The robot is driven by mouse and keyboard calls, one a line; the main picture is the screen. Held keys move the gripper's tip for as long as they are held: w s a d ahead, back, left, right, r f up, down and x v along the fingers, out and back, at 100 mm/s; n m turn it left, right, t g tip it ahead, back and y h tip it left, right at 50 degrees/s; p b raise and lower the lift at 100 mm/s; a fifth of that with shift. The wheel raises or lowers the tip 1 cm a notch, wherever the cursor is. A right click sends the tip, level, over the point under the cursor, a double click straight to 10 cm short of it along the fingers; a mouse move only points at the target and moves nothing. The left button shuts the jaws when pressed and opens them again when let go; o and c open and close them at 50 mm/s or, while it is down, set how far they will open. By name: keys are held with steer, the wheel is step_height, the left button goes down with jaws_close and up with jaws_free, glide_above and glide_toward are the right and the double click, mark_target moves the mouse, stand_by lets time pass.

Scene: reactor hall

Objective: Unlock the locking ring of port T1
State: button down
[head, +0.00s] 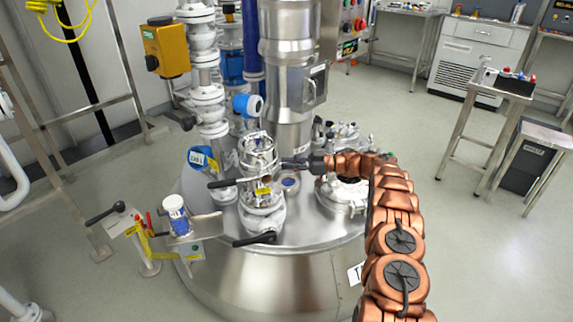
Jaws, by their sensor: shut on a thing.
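The port (262,205) is a white flanged valve stack on top of the steel vessel, with a yellow tag on its body. Its locking ring (258,160) appears to be the metal ring work near the top of the stack. My gripper (291,164) reaches in from the right. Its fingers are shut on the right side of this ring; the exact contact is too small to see. A black lever handle (226,183) points left from the stack. A second black handle (254,239) points left from its base. I cannot read a T1 label on the port.
A thick steel column (290,100) rises behind the port. White piping (203,70) with an orange box (166,48) stands behind left. A small stand with a white-and-blue container (175,212) is at left. A flanged cover (340,193) lies right.

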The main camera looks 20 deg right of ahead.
steer(key=shift+d+r, duration=0.1)
stand_by(0.3)
steer(key=c, duration=1.2)
jaws_free()
steer(key=shift+o, duration=0.2)
steer(key=v, duration=0.7)
steer(key=shift+d, duration=0.15)
